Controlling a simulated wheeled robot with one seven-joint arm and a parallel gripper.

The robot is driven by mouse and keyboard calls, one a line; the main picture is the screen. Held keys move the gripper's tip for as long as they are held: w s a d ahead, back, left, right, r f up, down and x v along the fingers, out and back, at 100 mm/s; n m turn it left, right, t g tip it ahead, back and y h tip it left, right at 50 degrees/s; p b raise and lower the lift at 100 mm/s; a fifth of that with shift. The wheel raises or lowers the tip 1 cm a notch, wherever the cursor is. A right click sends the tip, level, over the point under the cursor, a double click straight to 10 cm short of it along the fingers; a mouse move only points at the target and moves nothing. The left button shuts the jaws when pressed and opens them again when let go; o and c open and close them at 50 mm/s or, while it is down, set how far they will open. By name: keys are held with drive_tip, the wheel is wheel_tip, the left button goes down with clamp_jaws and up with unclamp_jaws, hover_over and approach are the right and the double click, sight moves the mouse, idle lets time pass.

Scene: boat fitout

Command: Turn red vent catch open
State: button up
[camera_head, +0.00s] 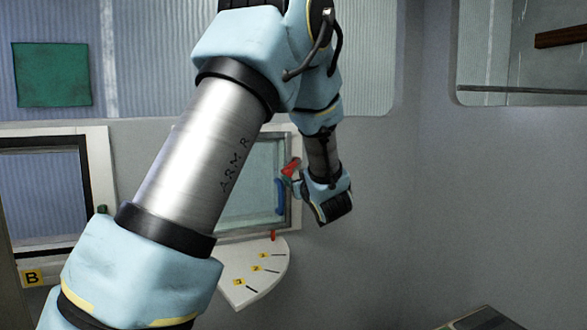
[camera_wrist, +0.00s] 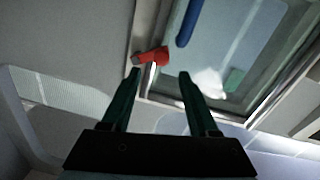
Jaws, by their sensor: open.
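The red vent catch (camera_head: 291,167) sits on the right side of the frame of a small window, at about the height of my gripper. In the wrist view the red catch (camera_wrist: 151,57) lies just beyond the fingertips, nearer the left finger, slanting up to the right. A short pale metal part (camera_wrist: 148,76) shows below it. My gripper (camera_wrist: 158,74) is open, with its two dark green fingers apart and nothing seen held between them. In the head view the fingers are too small to make out clearly.
A blue handle (camera_head: 280,196) is on the window just below the catch. A white quarter-round plate (camera_head: 265,285) with yellow tags and a red pointer (camera_head: 273,235) is underneath. A second framed opening labelled B (camera_head: 32,277) is at left.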

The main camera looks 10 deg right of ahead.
sight(289, 172)
drive_tip(key=w, duration=0.2)
drive_tip(key=w+p, duration=0.2)
drive_tip(key=w, duration=0.1)
drive_tip(key=shift+w+a, duration=0.25)
drive_tip(key=shift+w, duration=0.1)
drive_tip(key=shift+c, duration=0.3)
clamp_jaws()
